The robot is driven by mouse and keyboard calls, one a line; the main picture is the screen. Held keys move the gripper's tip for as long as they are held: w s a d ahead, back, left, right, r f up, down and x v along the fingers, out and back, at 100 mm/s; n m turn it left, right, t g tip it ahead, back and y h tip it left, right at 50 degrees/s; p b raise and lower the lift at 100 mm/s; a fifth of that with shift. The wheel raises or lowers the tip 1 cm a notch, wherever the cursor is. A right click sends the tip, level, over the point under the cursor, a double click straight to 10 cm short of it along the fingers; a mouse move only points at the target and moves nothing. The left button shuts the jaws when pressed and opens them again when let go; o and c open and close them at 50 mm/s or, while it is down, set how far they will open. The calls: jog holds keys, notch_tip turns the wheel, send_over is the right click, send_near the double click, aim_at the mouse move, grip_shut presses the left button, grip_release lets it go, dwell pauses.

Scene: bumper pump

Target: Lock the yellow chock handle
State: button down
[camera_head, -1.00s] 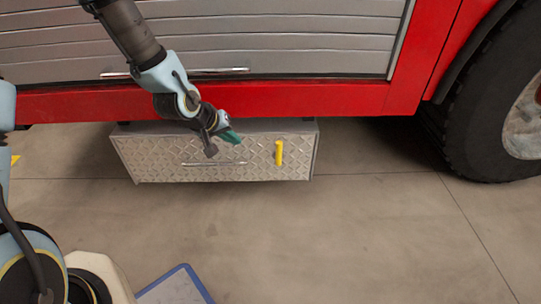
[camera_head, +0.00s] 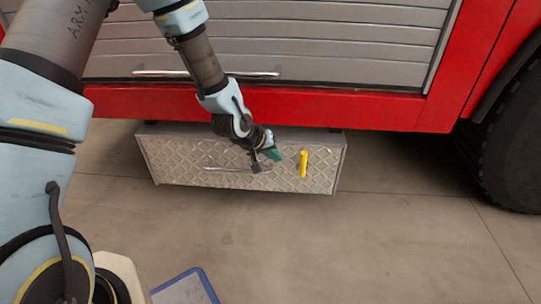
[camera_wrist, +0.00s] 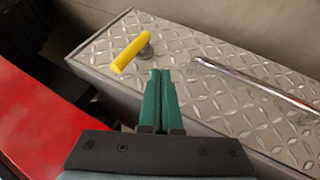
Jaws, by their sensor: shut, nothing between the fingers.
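The yellow chock handle (camera_head: 304,163) is on the right part of a diamond-plate box front (camera_head: 180,165) under the red truck. In the head view it stands nearly upright. In the wrist view the handle (camera_wrist: 130,54) sits on a short grey post, just beyond and left of my fingertips. My gripper (camera_head: 277,155) has green fingers and is shut and empty. It is left of the handle in the head view, with a small gap. The fingers (camera_wrist: 159,75) show side by side in the wrist view and do not touch the handle.
A metal bar handle (camera_head: 235,169) runs across the box front, and it shows right of my fingers in the wrist view (camera_wrist: 255,82). The red truck body (camera_head: 350,112) overhangs the box. A tyre (camera_head: 505,150) stands at right.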

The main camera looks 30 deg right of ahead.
aim_at(303, 165)
jog(key=s+d+f+b, duration=0.1)
jog(key=d+f+b, duration=0.1)
jog(key=d, duration=0.3)
jog(key=shift+s+d+f, duration=0.2)
jog(key=shift+d+f, duration=0.15)
jog(key=shift+f, duration=0.05)
